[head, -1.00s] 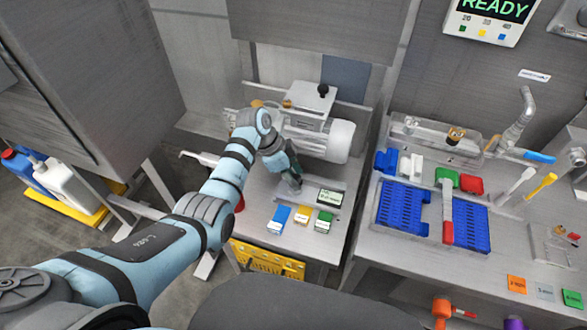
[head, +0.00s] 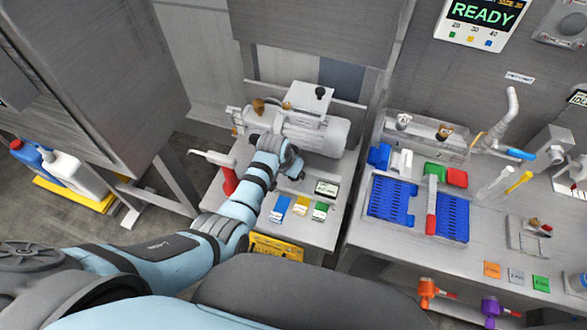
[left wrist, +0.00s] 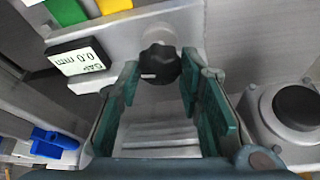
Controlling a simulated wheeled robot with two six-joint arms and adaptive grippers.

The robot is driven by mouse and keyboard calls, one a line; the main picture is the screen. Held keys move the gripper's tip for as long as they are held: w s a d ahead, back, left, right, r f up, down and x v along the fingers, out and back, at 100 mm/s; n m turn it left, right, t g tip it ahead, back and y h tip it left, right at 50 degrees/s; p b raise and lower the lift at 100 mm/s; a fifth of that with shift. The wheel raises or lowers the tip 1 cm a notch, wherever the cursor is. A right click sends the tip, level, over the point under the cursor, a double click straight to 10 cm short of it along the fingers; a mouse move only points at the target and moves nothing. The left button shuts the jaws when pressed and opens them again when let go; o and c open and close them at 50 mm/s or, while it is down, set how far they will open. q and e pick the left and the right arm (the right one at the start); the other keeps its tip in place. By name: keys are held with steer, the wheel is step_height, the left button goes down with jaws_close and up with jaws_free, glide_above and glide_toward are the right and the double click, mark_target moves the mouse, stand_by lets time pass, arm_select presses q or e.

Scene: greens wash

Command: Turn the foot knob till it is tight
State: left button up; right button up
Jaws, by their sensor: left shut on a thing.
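The foot knob (left wrist: 160,63) is a black, lobed knob with a small white mark, on a pale metal plate in the left wrist view. My left gripper (left wrist: 160,85) is shut on it, its green-padded fingers one on each side. In the head view my left gripper (head: 290,172) is low in front of the grey motor unit (head: 318,133), and the knob is hidden there. A gap display (left wrist: 78,60) beside the knob reads 0.0 mm; it also shows in the head view (head: 327,188). My right gripper is not in view.
A red-bodied post (head: 228,180) stands left of my forearm. A second bench with blue racks (head: 392,200) stands right, under a READY screen (head: 482,13).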

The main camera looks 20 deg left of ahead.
arm_select(q)
steer(key=n+y, duration=0.2)
steer(key=n, duration=0.3)
steer(key=shift+d+n, duration=0.15)
steer(key=shift+n, duration=0.15)
stand_by(0.4)
steer(key=o, duration=1.2)
steer(key=shift+c, duration=0.2)
